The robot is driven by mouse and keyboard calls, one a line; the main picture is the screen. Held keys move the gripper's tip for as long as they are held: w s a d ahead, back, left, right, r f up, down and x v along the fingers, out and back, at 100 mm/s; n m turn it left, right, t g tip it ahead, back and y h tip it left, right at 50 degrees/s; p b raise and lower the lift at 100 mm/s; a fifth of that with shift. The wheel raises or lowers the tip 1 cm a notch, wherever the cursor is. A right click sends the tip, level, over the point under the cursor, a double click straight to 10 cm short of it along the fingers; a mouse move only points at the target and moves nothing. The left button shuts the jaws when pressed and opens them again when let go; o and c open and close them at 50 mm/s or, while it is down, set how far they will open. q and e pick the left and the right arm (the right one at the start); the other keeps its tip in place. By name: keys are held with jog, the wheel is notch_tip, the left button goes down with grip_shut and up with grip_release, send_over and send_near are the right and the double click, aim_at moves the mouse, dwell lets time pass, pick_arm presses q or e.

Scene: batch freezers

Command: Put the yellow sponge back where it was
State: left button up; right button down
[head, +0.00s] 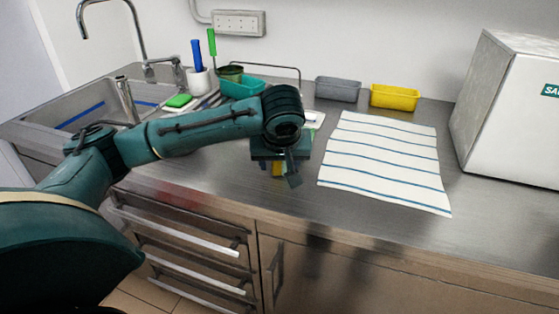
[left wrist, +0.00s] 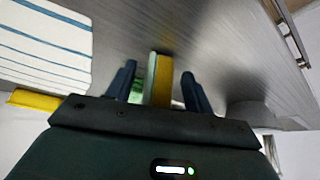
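In the left wrist view the sponge (left wrist: 162,80), yellow with a pale green side, stands between the two dark fingers of my left gripper (left wrist: 158,82). Gaps show between the sponge and each finger, so the gripper looks open around it. I cannot tell whether the sponge touches the counter. My right gripper is in neither view.
A striped towel (head: 385,160) lies right of the gripper. Teal (head: 243,88), grey (head: 338,89) and yellow (head: 395,97) bins stand along the back. A green sponge (head: 178,101) lies near the sink (head: 85,105). A white machine (head: 510,110) stands at right. Bare counter lies left of the gripper.

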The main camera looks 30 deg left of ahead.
pick_arm(q)
jog(key=shift+r, duration=0.1)
jog(key=shift+d+r, duration=0.1)
jog(key=shift+r, duration=0.25)
jog(key=p+v, duration=0.3)
jog(key=v, duration=0.8)
jog(key=shift+s, duration=0.2)
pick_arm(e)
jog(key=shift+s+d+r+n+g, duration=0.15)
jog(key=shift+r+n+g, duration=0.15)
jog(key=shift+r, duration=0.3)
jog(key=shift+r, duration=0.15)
